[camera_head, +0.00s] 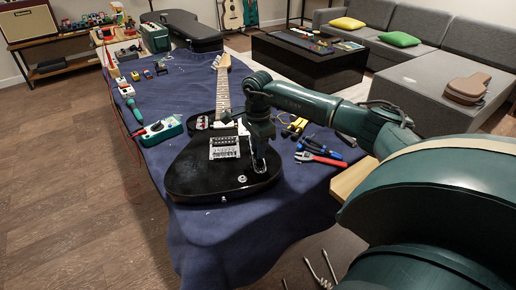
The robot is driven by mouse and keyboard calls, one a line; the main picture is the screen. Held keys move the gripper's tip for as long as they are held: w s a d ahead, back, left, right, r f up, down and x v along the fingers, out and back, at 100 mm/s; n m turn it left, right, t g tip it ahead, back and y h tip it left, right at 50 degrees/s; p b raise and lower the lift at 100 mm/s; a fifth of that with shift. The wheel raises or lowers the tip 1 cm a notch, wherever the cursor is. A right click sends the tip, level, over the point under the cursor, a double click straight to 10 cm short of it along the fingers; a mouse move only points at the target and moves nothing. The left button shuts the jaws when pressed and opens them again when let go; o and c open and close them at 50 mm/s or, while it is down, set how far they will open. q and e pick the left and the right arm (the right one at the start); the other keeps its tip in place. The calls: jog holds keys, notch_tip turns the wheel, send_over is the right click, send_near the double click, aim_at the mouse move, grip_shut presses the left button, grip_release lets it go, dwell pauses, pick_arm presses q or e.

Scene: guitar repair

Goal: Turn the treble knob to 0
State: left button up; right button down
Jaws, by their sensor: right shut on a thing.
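A black electric guitar (190,172) lies face up on a blue cloth, its neck pointing to the far side. A small silver knob (241,179) shows on the lower right of its body. My right gripper (260,165) reaches in from the right and points down onto the control area at the guitar's right side. It is shut on a small knob there, which the fingers mostly hide. I cannot read any label or number on the knobs. My left gripper is not in view.
The blue cloth (230,240) covers the workbench. Pliers with red and blue handles (320,155) lie right of the guitar. A green multimeter (160,130) lies left of it. A dark guitar case (185,28) is at the far end. A black low table (305,62) stands beyond.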

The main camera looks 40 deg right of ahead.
jog(key=shift+n, duration=0.3)
jog(key=c, duration=1.5)
grip_release()
jog(key=shift+c, duration=0.2)
jog(key=shift+r, duration=0.1)
notch_tip(320, 180, up, 13)
